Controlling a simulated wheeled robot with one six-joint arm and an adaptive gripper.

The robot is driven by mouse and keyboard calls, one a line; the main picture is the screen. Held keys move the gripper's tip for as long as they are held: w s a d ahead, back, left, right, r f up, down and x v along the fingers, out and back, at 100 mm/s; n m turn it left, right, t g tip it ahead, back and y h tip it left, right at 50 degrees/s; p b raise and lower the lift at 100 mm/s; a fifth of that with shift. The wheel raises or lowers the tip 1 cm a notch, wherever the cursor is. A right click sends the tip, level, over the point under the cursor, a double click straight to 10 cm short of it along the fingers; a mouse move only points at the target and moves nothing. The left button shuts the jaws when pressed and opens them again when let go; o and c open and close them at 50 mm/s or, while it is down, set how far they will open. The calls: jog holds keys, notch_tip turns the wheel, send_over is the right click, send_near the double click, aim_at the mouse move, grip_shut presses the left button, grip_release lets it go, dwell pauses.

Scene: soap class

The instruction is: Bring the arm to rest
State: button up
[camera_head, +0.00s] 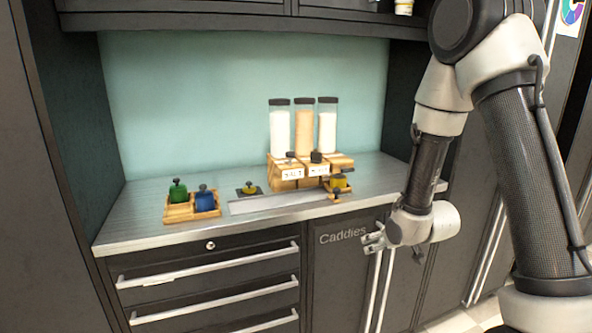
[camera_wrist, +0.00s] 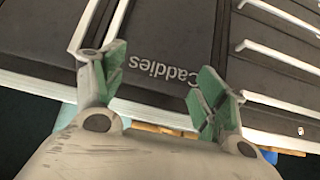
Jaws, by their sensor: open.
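My gripper (camera_head: 372,238) is at the right in the head view, in front of the cabinet door marked "Caddies" (camera_head: 340,262) and just below the counter's front edge. In the wrist view my gripper (camera_wrist: 165,85) has its two green-padded fingers spread wide. Nothing is between them. Behind them the "Caddies" door (camera_wrist: 160,45) shows upside down. My arm comes down from the upper right and bends back toward the cabinet.
Drawer handles (camera_head: 210,265) stick out below.

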jog(key=s+d+r+m+g+h, duration=0.1)
jog(key=s+d+r+g, duration=0.3)
jog(key=s, duration=0.5)
jog(key=s+d+r+m+g+h, duration=0.1)
jog(key=s+d+r+g+h, duration=0.15)
jog(key=s+r, duration=0.55)
jog(key=s+d+r+m+t+y, duration=0.1)
jog(key=s+d+r+t, duration=0.1)
jog(key=s+r, duration=1)
jog(key=shift+d, duration=0.25)
